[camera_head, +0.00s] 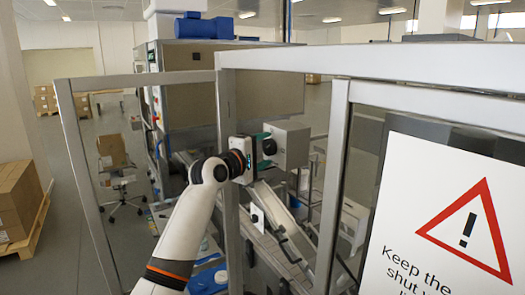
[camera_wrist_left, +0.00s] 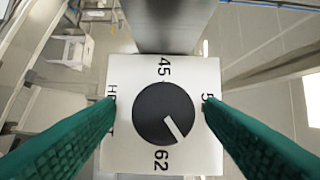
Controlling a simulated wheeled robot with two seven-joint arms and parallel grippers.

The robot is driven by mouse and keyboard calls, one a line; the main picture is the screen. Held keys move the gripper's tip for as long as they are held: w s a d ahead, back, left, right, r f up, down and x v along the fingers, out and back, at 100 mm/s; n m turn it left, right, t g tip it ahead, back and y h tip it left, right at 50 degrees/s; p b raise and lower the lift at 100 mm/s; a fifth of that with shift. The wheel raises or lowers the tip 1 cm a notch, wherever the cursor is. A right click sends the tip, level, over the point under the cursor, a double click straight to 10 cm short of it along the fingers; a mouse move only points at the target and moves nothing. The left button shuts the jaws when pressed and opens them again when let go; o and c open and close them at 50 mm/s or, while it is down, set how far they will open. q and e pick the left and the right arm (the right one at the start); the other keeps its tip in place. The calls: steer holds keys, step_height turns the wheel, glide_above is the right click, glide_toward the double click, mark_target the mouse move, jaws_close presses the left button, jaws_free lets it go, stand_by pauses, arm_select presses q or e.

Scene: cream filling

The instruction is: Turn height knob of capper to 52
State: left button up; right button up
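The black height knob (camera_wrist_left: 164,113) sits on a white square dial plate (camera_wrist_left: 187,72) in the left wrist view. Its white pointer line points down and right, between "62" at the bottom and a partly hidden label starting with "5" at the right. "45" is at the top; the left label is partly covered. My left gripper (camera_wrist_left: 160,101) is open, its green fingers on either side of the knob with gaps to it. In the head view, the left gripper (camera_head: 259,149) is at the grey capper box (camera_head: 290,146), near its dark knob (camera_head: 269,147). My right gripper is not in view.
A metal guard frame (camera_head: 228,125) stands around the machine, with an upright close to my left arm. A door with a warning sign (camera_head: 452,225) fills the right. A chair (camera_head: 120,180) and boxes (camera_head: 18,200) stand at the left.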

arm_select(q)
steer(key=shift+s+a+b, duration=0.3)
steer(key=shift+s+b, duration=0.1)
steer(key=shift+s, duration=0.1)
steer(key=b+v, duration=0.4)
steer(key=v, duration=0.7)
steer(key=shift+b, duration=0.3)
